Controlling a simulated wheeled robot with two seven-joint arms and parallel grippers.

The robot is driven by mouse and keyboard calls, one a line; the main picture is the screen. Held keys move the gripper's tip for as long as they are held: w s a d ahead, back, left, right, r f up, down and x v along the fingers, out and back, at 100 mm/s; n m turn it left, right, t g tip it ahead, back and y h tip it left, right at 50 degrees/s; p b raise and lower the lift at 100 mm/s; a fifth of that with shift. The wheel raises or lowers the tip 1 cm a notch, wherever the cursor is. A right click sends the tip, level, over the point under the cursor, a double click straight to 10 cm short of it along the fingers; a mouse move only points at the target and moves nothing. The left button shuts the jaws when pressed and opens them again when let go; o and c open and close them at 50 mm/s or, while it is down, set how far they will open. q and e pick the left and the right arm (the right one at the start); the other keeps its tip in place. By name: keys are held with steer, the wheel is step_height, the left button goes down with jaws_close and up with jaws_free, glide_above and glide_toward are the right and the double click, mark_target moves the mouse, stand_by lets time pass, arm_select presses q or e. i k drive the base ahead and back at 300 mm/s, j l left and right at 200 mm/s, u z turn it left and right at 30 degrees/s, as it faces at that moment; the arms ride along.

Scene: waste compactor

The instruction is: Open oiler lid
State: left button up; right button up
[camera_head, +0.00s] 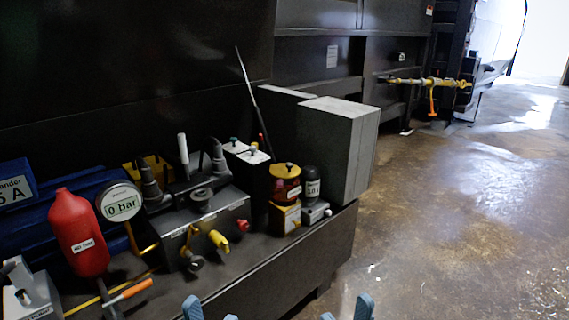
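A small unit with a red-amber bowl (285,190) and a round yellow lid (285,170) stands on a yellow block (285,217); it looks like the oiler. The lid sits flat on top and appears closed. A dark-capped container (311,184) with a white label stands right beside it. My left gripper (212,313) shows only its blue fingertips at the bottom edge, apart and empty. My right gripper (346,313) likewise shows two separated blue fingertips at the bottom edge. Both are below and well short of the oiler.
A red bottle (78,232), a gauge (121,201) reading 0 bar and a dark valve block (203,225) with a yellow knob stand to the left. A grey block (344,150) stands behind the oiler to the right. Open floor (460,230) lies to the right.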

mark_target(282, 171)
steer(key=i+l+u, duration=0.1)
steer(key=l+u, duration=0.65)
steer(key=i+j, duration=0.05)
steer(key=j, duration=0.05)
